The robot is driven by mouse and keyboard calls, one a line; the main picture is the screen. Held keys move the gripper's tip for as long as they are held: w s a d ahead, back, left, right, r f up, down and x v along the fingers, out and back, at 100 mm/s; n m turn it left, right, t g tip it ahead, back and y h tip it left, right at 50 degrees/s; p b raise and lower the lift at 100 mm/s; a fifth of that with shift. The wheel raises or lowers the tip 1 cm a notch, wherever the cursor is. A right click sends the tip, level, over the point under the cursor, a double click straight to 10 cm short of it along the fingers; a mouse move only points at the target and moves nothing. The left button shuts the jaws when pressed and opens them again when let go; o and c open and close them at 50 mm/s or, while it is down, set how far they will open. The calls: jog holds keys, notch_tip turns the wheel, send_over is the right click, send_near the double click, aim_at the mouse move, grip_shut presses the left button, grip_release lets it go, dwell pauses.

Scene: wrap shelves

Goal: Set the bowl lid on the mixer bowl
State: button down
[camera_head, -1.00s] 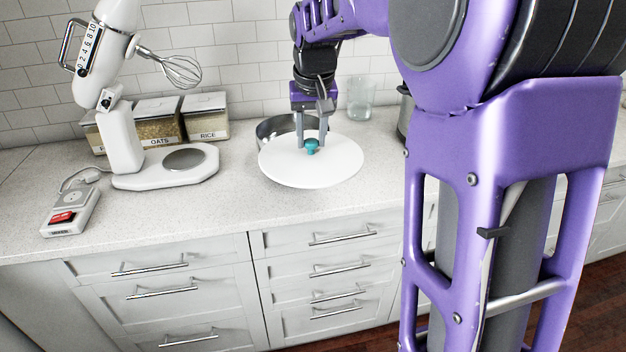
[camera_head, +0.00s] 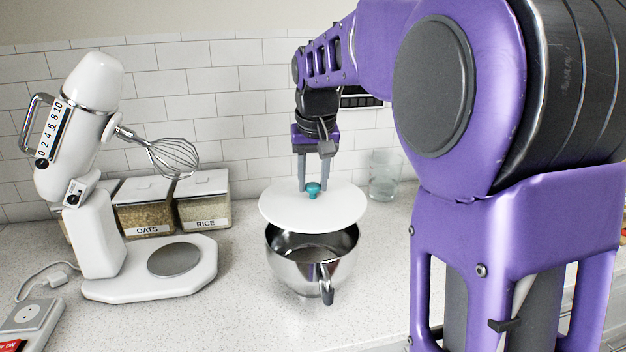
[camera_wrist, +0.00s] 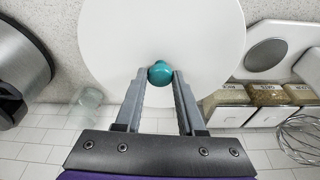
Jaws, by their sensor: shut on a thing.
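The bowl lid (camera_head: 312,208) is a flat white disc with a teal knob (camera_head: 313,190) at its middle. My gripper (camera_head: 314,186) is shut on the knob and holds the lid roughly level. The mixer bowl (camera_head: 312,265) is shiny steel with a handle facing front, and it stands on the counter. In the head view the lid hangs above and a little behind the bowl, covering its back rim; its front opening shows. In the wrist view the lid (camera_wrist: 160,40) fills the upper middle and the knob (camera_wrist: 160,74) sits between the fingertips; the bowl is hidden there.
A white stand mixer (camera_head: 95,210) with a raised head and whisk (camera_head: 172,155) stands at left. Oats (camera_head: 145,212) and rice (camera_head: 204,200) containers stand behind it. A clear glass (camera_head: 385,175) stands at right near the tiled wall.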

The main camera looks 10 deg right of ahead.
aim_at(313, 198)
jog(key=shift+w, duration=0.4)
notch_tip(313, 198, down, 5)
jog(key=b, duration=0.4)
jog(key=shift+s+r, duration=0.1)
jog(key=shift+r, duration=0.1)
jog(key=shift+f+b, duration=0.55)
jog(key=shift+f, duration=0.2)
jog(key=shift+f, duration=0.7)
dwell(1.3)
grip_release()
dwell(0.6)
jog(key=shift+r, duration=0.1)
jog(key=shift+p+v, duration=2.45)
jog(key=shift+v, duration=0.95)
